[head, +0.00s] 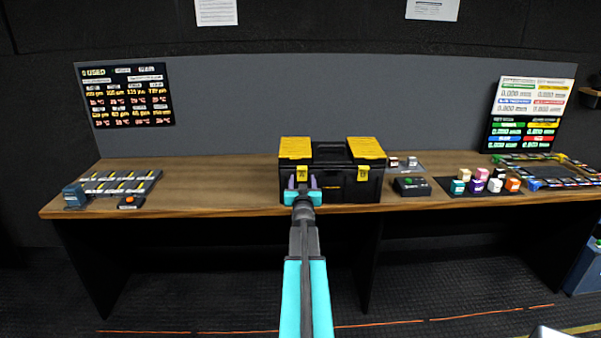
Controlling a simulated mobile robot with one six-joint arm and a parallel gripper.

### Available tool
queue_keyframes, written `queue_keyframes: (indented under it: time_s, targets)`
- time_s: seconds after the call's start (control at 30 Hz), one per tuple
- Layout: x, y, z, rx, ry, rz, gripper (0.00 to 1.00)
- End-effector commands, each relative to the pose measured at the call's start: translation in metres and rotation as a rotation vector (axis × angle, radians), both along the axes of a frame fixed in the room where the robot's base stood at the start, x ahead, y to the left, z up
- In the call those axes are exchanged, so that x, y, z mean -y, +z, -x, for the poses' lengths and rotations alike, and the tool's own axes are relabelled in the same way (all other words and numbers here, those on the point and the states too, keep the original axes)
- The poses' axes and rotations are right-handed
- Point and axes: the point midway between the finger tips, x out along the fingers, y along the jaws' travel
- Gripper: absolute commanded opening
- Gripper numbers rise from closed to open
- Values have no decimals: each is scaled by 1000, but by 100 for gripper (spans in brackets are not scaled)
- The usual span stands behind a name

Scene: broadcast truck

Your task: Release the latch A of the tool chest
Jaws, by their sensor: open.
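The tool chest (341,190) is a black box with yellow lid panels and a black handle, standing on the wooden bench. Two yellow latches show on its front, a left latch (302,172) and a right latch (363,173). I cannot read any letter that tells which is A. My gripper (302,183) is open, its two purple fingers upright in front of the left latch. Whether the fingers touch the latch I cannot tell. My gripper and wrist hide the chest's lower left front.
The wooden bench (220,187) is bare left of the chest. Right of the chest are a dark device with a green button (411,186), several coloured blocks (478,186) and a marked board (560,182).

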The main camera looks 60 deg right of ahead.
Motion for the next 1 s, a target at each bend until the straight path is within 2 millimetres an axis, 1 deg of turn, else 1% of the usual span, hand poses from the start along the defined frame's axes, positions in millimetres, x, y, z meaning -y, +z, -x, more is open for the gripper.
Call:
queue_keyframes:
  time_s: [0.03, 0.7, 1.0]
  targets:
    - [5, 1, -3, 0, 0, 0, 53]
    - [48, 1, -31, -1, 0, -1, 53]
    - [62, 0, -39, 0, -1, 0, 53]
